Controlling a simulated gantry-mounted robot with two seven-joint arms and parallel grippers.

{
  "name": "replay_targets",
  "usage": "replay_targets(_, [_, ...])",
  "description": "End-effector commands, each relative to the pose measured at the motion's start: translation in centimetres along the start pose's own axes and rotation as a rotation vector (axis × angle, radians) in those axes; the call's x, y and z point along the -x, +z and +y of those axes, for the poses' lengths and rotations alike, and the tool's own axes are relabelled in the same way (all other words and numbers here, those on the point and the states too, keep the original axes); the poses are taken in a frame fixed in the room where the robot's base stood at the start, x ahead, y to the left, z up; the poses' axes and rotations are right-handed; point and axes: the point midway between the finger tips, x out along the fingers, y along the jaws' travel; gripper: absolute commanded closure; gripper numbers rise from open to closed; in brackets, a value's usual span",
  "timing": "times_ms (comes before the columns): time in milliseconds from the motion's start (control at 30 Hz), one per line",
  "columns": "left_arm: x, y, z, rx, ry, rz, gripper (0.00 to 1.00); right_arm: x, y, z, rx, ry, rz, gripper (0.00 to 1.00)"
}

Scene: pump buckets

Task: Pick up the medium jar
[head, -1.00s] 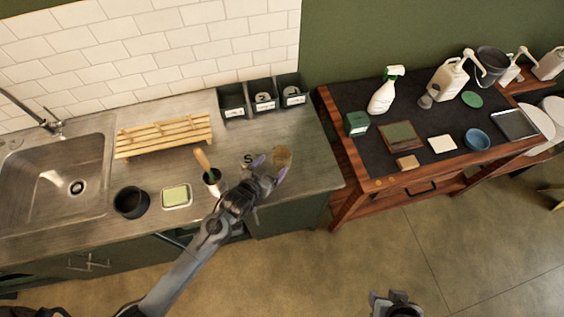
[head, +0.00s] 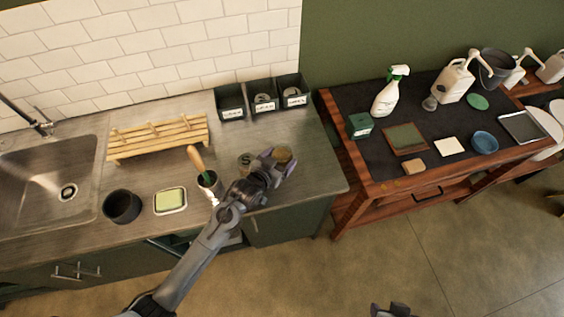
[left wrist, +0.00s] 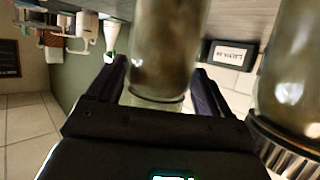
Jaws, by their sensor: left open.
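A glass jar with a tan top (head: 283,154) stands near the right end of the steel counter. In the left wrist view this cloudy jar (left wrist: 165,50) is between my fingers, with a gap on each side. My left gripper (head: 278,160) is open around it. A second jar with an "S" on its lid (head: 246,160) stands just left of my gripper; a similar jar (left wrist: 288,85) shows at the right of the left wrist view. I cannot read a size mark on the jar between my fingers. Only part of my right gripper (head: 390,310) shows at the bottom edge.
Labelled dark bins (head: 262,98) stand behind the jars by the tiled wall. A wooden cart (head: 345,205) stands to the right.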

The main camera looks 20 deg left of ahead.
Motion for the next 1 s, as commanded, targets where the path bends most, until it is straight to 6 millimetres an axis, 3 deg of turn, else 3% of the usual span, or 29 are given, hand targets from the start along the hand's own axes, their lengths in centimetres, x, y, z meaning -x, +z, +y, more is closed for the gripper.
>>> replay_targets(100, [0.0, 0.0, 0.0, 0.000, 0.000, 0.000, 0.21, 0.1, 0.0, 0.0, -0.002, -0.001, 0.001, 0.57])
replay_targets(400, [0.1, -0.1, 0.0, 0.000, 0.000, 0.002, 0.65, 0.1, 0.0, 0.0, -0.001, -0.001, 0.001, 0.57])
replay_targets(767, [0.2, -0.5, 0.0, 0.000, 0.000, 0.003, 0.65, 0.0, 0.0, 0.1, 0.007, 0.005, 0.000, 0.57])
replay_targets(1000, [1.0, -2.5, 0.0, -0.001, 0.000, 0.006, 0.65, -0.3, 0.1, 0.2, 0.008, 0.006, 0.000, 0.57])
